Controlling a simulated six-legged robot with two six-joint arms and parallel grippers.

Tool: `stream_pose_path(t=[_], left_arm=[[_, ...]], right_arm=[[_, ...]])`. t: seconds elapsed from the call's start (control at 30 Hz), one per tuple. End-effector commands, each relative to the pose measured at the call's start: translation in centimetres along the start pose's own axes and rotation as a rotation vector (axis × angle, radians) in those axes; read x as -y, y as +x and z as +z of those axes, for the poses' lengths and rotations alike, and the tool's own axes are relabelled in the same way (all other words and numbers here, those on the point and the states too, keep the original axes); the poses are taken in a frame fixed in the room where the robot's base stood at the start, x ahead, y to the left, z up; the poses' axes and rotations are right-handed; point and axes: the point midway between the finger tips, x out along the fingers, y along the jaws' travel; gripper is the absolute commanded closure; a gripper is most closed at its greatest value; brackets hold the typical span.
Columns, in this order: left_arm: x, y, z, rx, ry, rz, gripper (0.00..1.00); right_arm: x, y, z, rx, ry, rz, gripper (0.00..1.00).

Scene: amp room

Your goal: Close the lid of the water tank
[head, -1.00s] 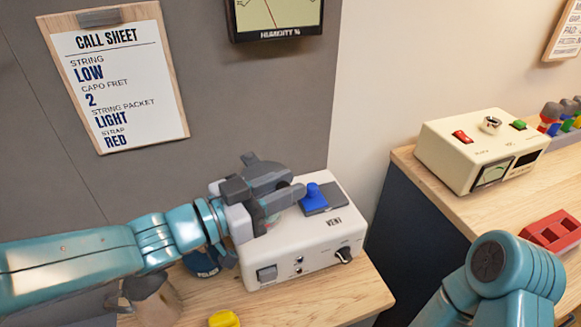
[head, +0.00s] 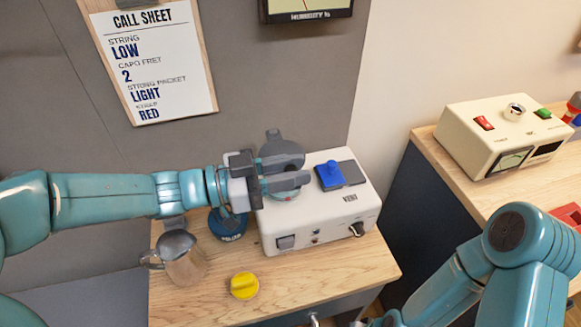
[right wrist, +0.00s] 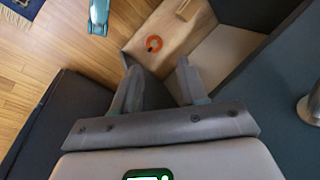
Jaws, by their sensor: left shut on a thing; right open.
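The water tank appears to be in the white box (head: 330,215) with the VENT label, on the wooden cabinet in the head view. A grey rounded piece (head: 283,152), probably its lid, stands raised over the left part of the box top. My left gripper (head: 290,181) is shut at this piece, just above the box; its fingers hide the exact contact. Part of a round opening shows under the fingers. My right gripper (right wrist: 158,82) is open and empty in the right wrist view, away from the box.
A glass jug (head: 180,258), a blue tin (head: 228,224) and a yellow knob-like piece (head: 244,286) stand on the cabinet. A cream meter box (head: 490,130) is on the right counter. An orange ring (right wrist: 154,43) lies below my right gripper.

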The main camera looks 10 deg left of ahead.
Motion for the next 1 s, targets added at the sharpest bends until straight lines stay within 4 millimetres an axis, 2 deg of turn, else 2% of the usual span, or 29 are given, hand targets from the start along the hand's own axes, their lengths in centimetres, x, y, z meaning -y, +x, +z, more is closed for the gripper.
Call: stream_pose_path(t=[0.03, 0.1, 0.5, 0.63, 0.77, 1.0], left_arm=[[0.1, -0.1, -0.3, -0.007, 0.004, -0.002, 0.68], [0.1, -0.1, -0.3, -0.006, 0.003, -0.001, 0.53], [0.1, -0.1, -0.1, -0.002, 0.001, -0.001, 0.53], [0.1, -0.7, -0.1, -0.003, 0.001, -0.003, 0.53], [0.1, -2.9, -0.1, -0.002, 0.002, -0.007, 0.53], [0.2, -9.4, -0.1, -0.002, 0.003, -0.010, 0.53]], right_arm=[[0.0, 0.0, 0.0, 0.000, 0.000, 0.000, 0.57], [0.0, 0.0, 0.0, 0.000, 0.000, 0.000, 0.57], [0.0, 0.0, 0.0, 0.000, 0.000, 0.000, 0.57], [0.0, 0.0, 0.0, 0.000, 0.000, 0.000, 0.57], [0.0, 0.1, 0.0, 0.000, 0.000, 0.000, 0.57], [-0.1, 0.3, 0.0, 0.000, 0.000, 0.000, 0.57]])
